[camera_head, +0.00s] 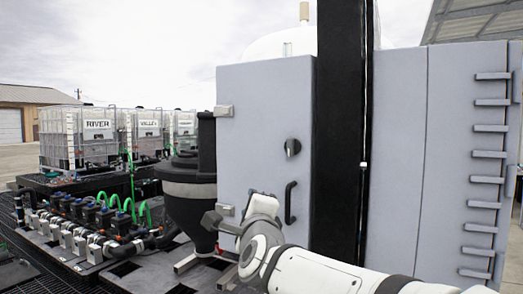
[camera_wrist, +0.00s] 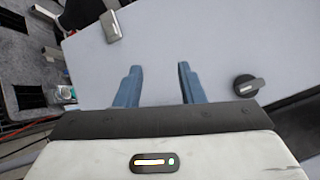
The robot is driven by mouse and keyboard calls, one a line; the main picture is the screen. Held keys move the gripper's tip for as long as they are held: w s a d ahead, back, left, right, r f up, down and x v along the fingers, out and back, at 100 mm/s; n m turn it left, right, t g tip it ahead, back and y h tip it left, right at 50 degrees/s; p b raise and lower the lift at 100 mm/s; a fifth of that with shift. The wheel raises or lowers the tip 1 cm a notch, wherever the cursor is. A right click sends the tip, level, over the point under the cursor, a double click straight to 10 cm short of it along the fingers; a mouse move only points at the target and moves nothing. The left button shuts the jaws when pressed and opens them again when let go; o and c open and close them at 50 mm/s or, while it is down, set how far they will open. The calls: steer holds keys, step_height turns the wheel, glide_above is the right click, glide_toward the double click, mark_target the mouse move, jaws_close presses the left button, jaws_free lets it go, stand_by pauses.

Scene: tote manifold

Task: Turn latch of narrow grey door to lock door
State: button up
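The narrow grey door (camera_head: 260,110) stands upright at the middle of the head view, hinged at its left edge. Its latch (camera_head: 292,147) is a dark round knob near the right edge, above a black handle (camera_head: 290,203). In the wrist view the latch (camera_wrist: 247,85) lies to the right of my gripper, with a light bar across it. My gripper (camera_wrist: 158,85) is open and empty in front of the door (camera_wrist: 200,40), its two blue-grey fingers apart.
A black column is right of the door, and a wide grey cabinet (camera_head: 395,130) with several ledges stands beyond. A dark hopper (camera_head: 190,180) is close on the left. Metal hinges (camera_head: 224,111) stick out at the door's left edge. Several caged totes (camera_head: 85,140) stand farther left.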

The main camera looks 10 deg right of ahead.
mark_target(289, 140)
steer(key=s+d+r+m+h+p, duration=0.1)
steer(key=d+r+m+h, duration=0.1)
steer(key=r+m+h, duration=0.65)
steer(key=d+r+m+h, duration=0.25)
steer(key=m+h, duration=0.25)
steer(key=m, duration=0.9)
steer(key=shift+n+g, duration=0.25)
steer(key=shift+g, duration=0.15)
steer(key=p+x, duration=0.1)
steer(key=x, duration=0.2)
steer(key=p+x, duration=0.2)
steer(key=x, duration=0.2)
steer(key=shift+d+f, duration=0.2)
steer(key=shift+d, duration=0.05)
